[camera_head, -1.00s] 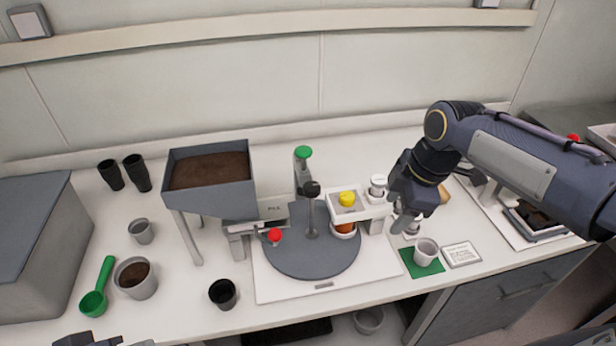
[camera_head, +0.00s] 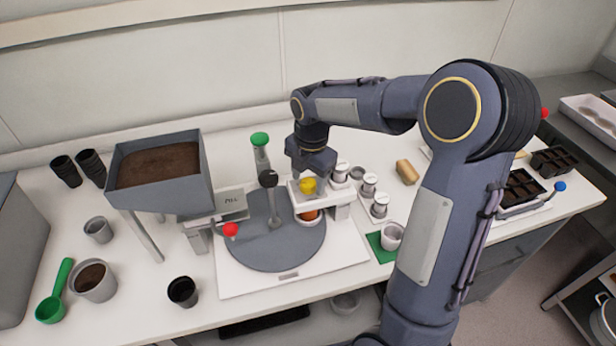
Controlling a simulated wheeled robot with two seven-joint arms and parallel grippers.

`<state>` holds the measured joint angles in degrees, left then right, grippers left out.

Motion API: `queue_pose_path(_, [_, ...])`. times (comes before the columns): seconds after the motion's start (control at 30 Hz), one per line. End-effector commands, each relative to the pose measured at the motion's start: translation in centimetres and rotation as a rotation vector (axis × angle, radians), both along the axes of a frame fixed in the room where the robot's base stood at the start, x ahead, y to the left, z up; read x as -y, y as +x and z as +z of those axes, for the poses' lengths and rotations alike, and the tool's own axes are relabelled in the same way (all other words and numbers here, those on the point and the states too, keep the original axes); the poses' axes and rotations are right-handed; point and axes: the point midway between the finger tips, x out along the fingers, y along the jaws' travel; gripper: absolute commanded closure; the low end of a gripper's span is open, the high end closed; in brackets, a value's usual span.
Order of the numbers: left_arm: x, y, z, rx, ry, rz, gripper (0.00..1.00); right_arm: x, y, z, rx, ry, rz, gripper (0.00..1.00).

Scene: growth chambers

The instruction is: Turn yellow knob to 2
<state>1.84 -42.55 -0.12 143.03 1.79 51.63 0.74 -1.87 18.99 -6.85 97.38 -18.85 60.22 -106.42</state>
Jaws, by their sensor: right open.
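The yellow knob (camera_head: 307,185) sits on a small white housing (camera_head: 305,205) at the right edge of the round grey turntable (camera_head: 249,240). My right gripper (camera_head: 308,180) is over the knob, pointing down, with its fingers around or just beside it. It is open; I cannot tell whether a finger touches the knob. The knob's setting and any number marks are too small to read. My left gripper does not show.
A soil hopper (camera_head: 160,170) stands left of the turntable. A red ball handle (camera_head: 231,229) and a green-topped lever (camera_head: 260,140) are near it. White-lidded jars (camera_head: 369,183) stand close on the right. Cups and a green scoop (camera_head: 52,300) lie at left.

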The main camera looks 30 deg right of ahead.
Motion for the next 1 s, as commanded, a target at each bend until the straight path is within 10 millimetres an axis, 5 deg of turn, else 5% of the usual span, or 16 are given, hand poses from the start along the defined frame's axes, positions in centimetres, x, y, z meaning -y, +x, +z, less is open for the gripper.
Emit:
queue_pose_path(0.3, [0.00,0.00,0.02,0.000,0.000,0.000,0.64,-0.02,0.01,-0.47,0.000,0.000,0.000,0.43])
queue_pose_path(0.67, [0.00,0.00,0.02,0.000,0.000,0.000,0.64,-0.02,0.01,-0.43,0.000,0.000,0.000,0.88])
queue_pose_path(1.0, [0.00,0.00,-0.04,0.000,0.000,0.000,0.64,-0.05,0.01,-0.42,0.001,0.001,-0.054,0.88])
